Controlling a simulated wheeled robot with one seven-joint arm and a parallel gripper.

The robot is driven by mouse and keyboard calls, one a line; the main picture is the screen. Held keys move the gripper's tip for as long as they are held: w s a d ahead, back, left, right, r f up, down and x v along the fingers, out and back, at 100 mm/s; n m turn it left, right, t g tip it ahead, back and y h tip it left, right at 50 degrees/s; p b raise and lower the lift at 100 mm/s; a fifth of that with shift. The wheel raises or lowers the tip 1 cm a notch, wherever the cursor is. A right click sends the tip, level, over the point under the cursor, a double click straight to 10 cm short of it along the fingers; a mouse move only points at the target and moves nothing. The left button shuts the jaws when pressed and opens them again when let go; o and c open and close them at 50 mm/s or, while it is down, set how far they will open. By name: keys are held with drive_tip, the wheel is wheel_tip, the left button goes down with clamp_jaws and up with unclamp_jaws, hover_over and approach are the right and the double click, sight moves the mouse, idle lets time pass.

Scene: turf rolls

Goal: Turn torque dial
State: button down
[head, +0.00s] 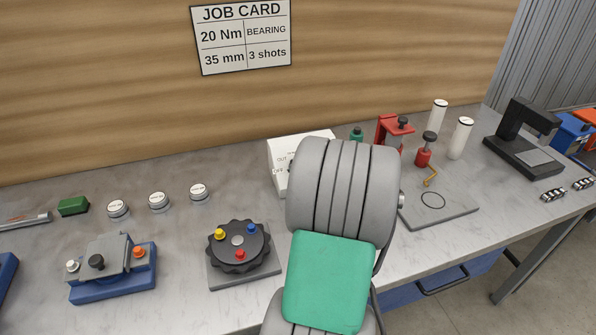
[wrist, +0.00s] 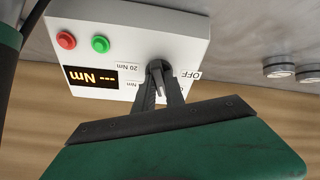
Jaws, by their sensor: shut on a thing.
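The white control box (head: 284,150) stands at the back of the bench in the head view, partly hidden by my arm. The wrist view shows its face upside down (wrist: 190,40), with a display (wrist: 90,77) reading "--- Nm", a red button (wrist: 66,40) and a green button (wrist: 100,44). Labels "20 Nm" and "OFF" surround the small torque dial (wrist: 155,66). My gripper (wrist: 160,80) is shut on the dial, its fingers covering much of it. Which label the dial points to cannot be told. My gripper is hidden in the head view.
A job card (head: 243,36) on the wooden wall reads 20 Nm, bearing, 35 mm, 3 shots. A black rotary fixture (head: 238,242) stands left of my arm. A red clamp (head: 391,128), white cylinders (head: 461,138) and a black press (head: 524,140) stand to the right.

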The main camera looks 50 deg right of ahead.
drive_tip(key=m+h+b, duration=0.1)
drive_tip(key=m+b, duration=0.1)
drive_tip(key=m, duration=0.4)
drive_tip(key=shift+f+g+b, duration=0.1)
drive_tip(key=shift+g+b, duration=0.2)
drive_tip(key=shift+b, duration=0.05)
drive_tip(key=m+g+h+b, duration=0.1)
drive_tip(key=m, duration=0.4)
drive_tip(key=shift+a+m+b, duration=0.1)
drive_tip(key=shift+m+b, duration=0.3)
drive_tip(key=m+g+b, duration=0.1)
drive_tip(key=m, duration=0.5)
drive_tip(key=shift+m+b, duration=0.4)
drive_tip(key=m+g+b, duration=0.1)
drive_tip(key=m, duration=0.4)
drive_tip(key=shift+g, duration=0.3)
drive_tip(key=c, duration=1.4)
unclamp_jaws()
drive_tip(key=shift+r, duration=0.2)
